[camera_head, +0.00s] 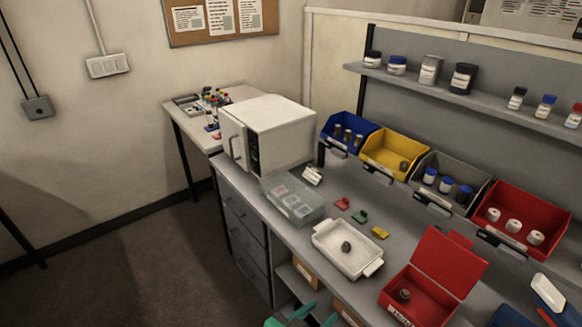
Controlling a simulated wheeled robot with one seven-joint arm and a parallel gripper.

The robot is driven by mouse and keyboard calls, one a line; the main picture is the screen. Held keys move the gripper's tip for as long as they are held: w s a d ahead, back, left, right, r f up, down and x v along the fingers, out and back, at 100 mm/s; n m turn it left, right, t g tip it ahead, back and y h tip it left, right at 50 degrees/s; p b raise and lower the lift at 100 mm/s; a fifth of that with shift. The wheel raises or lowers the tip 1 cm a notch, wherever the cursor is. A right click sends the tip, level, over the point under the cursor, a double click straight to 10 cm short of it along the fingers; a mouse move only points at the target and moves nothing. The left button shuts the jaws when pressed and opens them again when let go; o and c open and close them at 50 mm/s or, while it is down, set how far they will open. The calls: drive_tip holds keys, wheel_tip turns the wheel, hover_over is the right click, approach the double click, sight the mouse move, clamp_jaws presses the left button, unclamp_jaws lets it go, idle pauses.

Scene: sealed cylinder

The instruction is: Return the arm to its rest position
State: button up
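I cannot make out my gripper in the head view. Only a cut-off teal and dark shape shows at the bottom edge, and I cannot tell what part it is. A small dark cylinder (346,247) lies in the white tray (328,259) on the bench. Another dark cylinder (404,296) is in the open red box (437,307), whose lid stands raised. No gripper is seen touching either.
The grey bench (300,236) holds a white oven-like box (278,132), a clear-lidded case (292,199) and small red, green and yellow pieces. Blue, yellow (394,152), grey and red (515,222) bins line its back below a shelf (480,97) of jars. The floor (150,265) at left is clear.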

drive_tip(key=s+a+f+n+t+y, duration=0.3)
drive_tip(key=s+a+f+n+y, duration=0.35)
drive_tip(key=s+f, duration=0.5)
drive_tip(key=s+r+t, duration=0.1)
drive_tip(key=s+r, duration=0.3)
drive_tip(key=s, duration=0.4)
drive_tip(key=s+r+t+y, duration=0.1)
drive_tip(key=s+r, duration=0.3)
drive_tip(key=s, duration=0.4)
drive_tip(key=shift+s+a+t, duration=0.25)
drive_tip(key=shift+s+t, duration=0.05)
drive_tip(key=shift+t, duration=0.2)
drive_tip(key=shift+y, duration=0.25)
